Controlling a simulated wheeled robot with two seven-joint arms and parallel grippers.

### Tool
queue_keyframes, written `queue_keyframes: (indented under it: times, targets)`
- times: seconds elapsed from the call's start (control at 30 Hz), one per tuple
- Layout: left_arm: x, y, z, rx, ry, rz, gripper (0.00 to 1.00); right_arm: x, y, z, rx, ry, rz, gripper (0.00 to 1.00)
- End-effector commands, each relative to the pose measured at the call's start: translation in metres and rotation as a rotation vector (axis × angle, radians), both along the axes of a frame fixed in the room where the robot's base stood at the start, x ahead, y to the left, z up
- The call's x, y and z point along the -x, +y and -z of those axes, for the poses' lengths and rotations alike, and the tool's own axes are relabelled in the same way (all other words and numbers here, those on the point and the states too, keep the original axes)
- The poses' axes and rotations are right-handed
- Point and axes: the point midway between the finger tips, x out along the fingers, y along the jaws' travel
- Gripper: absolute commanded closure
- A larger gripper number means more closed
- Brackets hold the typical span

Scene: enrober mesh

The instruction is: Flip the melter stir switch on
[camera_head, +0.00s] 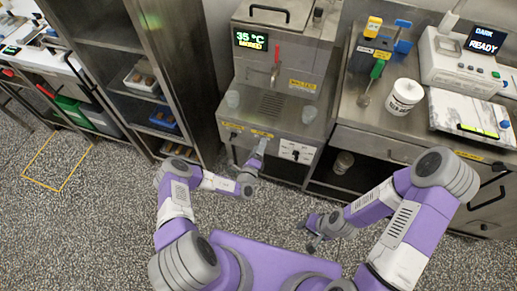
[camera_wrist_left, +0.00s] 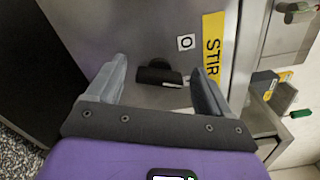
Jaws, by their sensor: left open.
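The melter (camera_head: 270,105) is a steel machine with a green "35 °C" display at the back centre. In the left wrist view its front panel carries a yellow STIR label (camera_wrist_left: 212,50), a small white "O" mark (camera_wrist_left: 186,42) and a black stir switch (camera_wrist_left: 160,76). I cannot tell which way the switch is set. My left gripper (camera_head: 260,146) is at the melter's front, below the yellow labels. In the wrist view its open fingers (camera_wrist_left: 158,70) stand on either side of the switch; contact is unclear. My right gripper (camera_head: 312,233) hangs over the floor; its jaws are too small to judge.
A white socket-like panel (camera_head: 296,151) is right of my left gripper. The right counter holds a white tub (camera_head: 404,96), coloured-handled tools (camera_head: 377,68) and a device reading "DARK READY" (camera_head: 460,65). An open shelf rack (camera_head: 150,80) stands left.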

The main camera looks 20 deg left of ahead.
Motion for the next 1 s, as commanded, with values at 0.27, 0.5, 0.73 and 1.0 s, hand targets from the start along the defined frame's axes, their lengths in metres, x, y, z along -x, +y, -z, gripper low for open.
queue_keyframes:
  times: [0.27, 0.5, 0.73, 1.0]
  targets:
    - [0.000, 0.000, 0.000, 0.000, -0.001, 0.001, 0.36, 0.000, 0.000, 0.000, 0.000, 0.000, 0.000, 0.62]
    - [0.000, 0.000, 0.000, 0.000, -0.001, 0.001, 0.73, 0.000, 0.000, 0.000, 0.000, 0.000, 0.000, 0.62]
    - [0.001, -0.001, -0.003, -0.090, -0.002, 0.002, 0.75, 0.000, 0.000, -0.011, 0.000, 0.000, 0.000, 0.62]
    - [0.001, -0.001, -0.001, -0.134, -0.005, 0.002, 0.75, 0.000, 0.000, -0.012, 0.000, 0.000, 0.000, 0.62]
